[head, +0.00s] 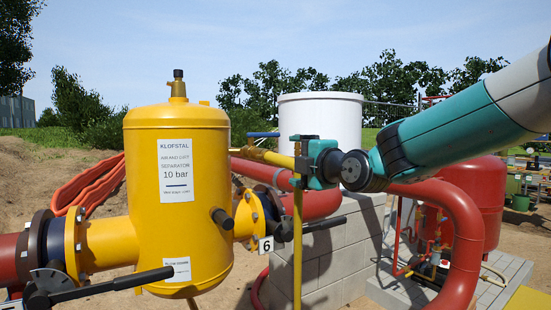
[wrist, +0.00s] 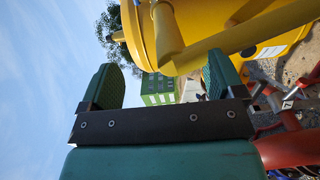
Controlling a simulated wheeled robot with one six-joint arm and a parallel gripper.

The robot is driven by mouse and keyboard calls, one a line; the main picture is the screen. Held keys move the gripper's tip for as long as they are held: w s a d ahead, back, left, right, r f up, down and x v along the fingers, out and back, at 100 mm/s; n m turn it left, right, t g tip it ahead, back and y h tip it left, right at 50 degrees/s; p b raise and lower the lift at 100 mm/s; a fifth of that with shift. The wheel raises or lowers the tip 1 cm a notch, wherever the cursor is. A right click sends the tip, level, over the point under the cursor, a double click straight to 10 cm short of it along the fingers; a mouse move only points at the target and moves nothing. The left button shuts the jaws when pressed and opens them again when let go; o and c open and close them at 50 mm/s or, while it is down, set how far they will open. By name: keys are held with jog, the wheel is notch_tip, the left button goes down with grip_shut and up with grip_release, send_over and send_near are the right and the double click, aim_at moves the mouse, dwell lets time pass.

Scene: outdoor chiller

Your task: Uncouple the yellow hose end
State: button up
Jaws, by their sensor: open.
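The coupling itself is not clear.
The separator stands close at left, with black lever handles (head: 100,287) and (head: 325,224) on its pipes. A grey block wall (head: 330,255), a white tank (head: 320,114) and a large red pipe (head: 460,225) lie behind or right.

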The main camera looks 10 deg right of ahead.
aim_at(287, 157)
jog(key=shift+r+p+x, duration=0.15)
jog(key=shift+r+x, duration=0.05)
jog(key=shift+x, duration=0.65)
jog(key=shift+r+p+x, duration=0.1)
jog(key=shift+r+x, duration=0.05)
jog(key=shift+x, duration=0.7)
jog(key=shift+r+p+x, duration=0.15)
jog(key=shift+r+x, duration=0.05)
jog(key=shift+x, duration=0.65)
jog(key=shift+o, duration=1.1)
jog(key=shift+s+d+f+b, duration=0.1)
jog(key=shift+s+f+b, duration=0.15)
jog(key=shift+b, duration=0.3)
jog(key=b+v, duration=0.6)
jog(key=v, duration=0.2)
jog(key=shift+r, duration=0.15)
